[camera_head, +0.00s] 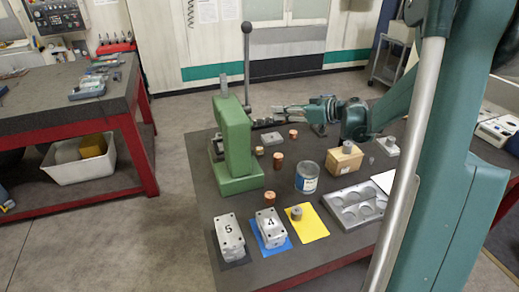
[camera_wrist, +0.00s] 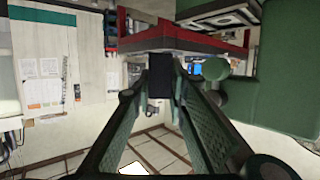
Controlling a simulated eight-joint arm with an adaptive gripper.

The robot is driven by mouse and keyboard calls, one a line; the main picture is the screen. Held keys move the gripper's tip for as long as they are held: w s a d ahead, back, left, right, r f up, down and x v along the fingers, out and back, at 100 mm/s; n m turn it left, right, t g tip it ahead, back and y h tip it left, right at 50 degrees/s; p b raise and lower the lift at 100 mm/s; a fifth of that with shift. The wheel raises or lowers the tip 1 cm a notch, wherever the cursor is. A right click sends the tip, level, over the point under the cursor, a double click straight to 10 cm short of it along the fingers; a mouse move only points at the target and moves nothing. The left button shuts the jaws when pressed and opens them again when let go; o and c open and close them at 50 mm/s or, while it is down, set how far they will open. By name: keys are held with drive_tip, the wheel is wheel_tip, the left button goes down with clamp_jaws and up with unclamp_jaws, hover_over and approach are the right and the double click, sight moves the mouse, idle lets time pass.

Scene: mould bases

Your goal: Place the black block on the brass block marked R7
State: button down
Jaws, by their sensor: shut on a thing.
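My gripper (camera_head: 279,113) is stretched out to the left over the back of the table, close to the green press. In the wrist view its two fingers (camera_wrist: 162,88) are closed on a black block (camera_wrist: 160,72), held in the air between the tips. The block is too small to make out in the head view. A tan, brass-coloured block (camera_head: 338,165) stands right of the glass jar, with a grey cylinder (camera_head: 347,146) on top. I cannot read any R7 mark on it, and no R7 shows elsewhere.
The green press (camera_head: 232,150) stands close left of my gripper. A jar (camera_head: 307,178), several copper cylinders (camera_head: 278,161), metal blocks marked 5 (camera_head: 229,236) and 4 (camera_head: 270,229), a yellow plate (camera_head: 314,224) and a grey tray (camera_head: 341,212) crowd the table.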

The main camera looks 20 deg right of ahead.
drive_tip(key=n+g+y, duration=0.1)
hover_over(259, 148)
wheel_tip(259, 148, down, 5)
drive_tip(key=shift+s+f, duration=0.1)
drive_tip(key=shift+f, duration=0.1)
idle(0.4)
drive_tip(key=shift+f+b, duration=0.6)
drive_tip(key=shift+f, duration=2.4)
drive_tip(key=shift+f, duration=0.15)
drive_tip(key=shift+f+b, duration=0.45)
drive_tip(key=shift+f, duration=1.3)
drive_tip(key=shift+f, duration=0.15)
